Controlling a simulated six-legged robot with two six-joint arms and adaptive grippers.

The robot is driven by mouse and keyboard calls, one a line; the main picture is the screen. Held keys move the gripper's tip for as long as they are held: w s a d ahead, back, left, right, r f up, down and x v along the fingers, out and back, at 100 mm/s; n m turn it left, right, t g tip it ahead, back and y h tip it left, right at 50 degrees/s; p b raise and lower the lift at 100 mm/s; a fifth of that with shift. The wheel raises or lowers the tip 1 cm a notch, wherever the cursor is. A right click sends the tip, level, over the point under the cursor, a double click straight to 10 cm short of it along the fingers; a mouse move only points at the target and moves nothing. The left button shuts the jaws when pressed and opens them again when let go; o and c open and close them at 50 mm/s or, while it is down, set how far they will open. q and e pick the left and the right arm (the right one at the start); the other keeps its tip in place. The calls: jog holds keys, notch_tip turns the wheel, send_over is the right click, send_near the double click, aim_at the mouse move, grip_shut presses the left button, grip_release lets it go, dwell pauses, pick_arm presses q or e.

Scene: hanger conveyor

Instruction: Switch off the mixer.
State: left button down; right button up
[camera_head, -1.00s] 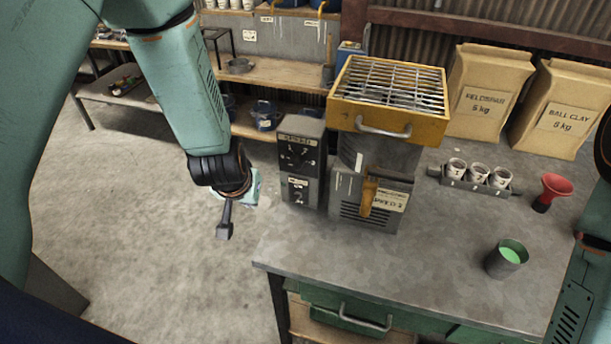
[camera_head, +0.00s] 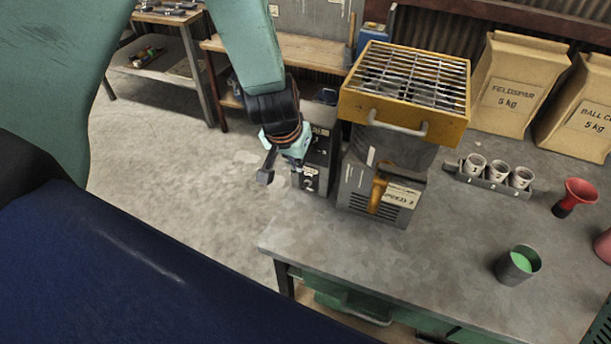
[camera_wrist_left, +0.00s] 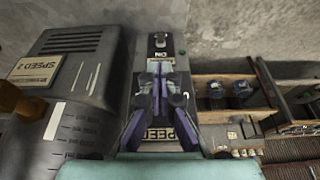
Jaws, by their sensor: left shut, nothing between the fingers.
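The mixer (camera_head: 395,190) is a grey machine on the bench with a yellow grated hopper (camera_head: 410,90) on top. A dark control box (camera_head: 321,160) stands at its left. My left gripper (camera_head: 296,163) is in front of this box and hides much of its front. In the left wrist view, my shut, empty gripper fingers (camera_wrist_left: 160,72) lie over the control box panel (camera_wrist_left: 149,25). A small switch (camera_wrist_left: 160,40) with an inverted "ON" label (camera_wrist_left: 162,56) shows just beyond the fingertips. A "SPEED" label (camera_wrist_left: 160,134) is partly covered. I cannot tell whether the fingers touch the panel.
An orange handle (camera_head: 377,193) sits on the mixer's front. A rack of white cups (camera_head: 497,172), a red funnel (camera_head: 575,195) and a cup of green liquid (camera_head: 519,264) stand to the right. Paper sacks (camera_head: 517,85) stand behind. The bench front (camera_head: 390,255) is clear.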

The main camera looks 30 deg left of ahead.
pick_arm(q)
jog(key=b, duration=0.4)
send_over(305, 184)
jog(key=s, duration=0.2)
notch_tip(305, 184, down, 8)
jog(key=shift+s+d+f, duration=0.1)
jog(key=shift+s+f, duration=0.05)
jog(key=shift+f, duration=0.05)
jog(key=shift+w+f, duration=0.2)
jog(key=shift+f, duration=0.35)
jog(key=shift+w+f, duration=0.15)
jog(key=shift+w, duration=0.2)
jog(key=shift+s, duration=0.15)
jog(key=shift+s, duration=0.1)
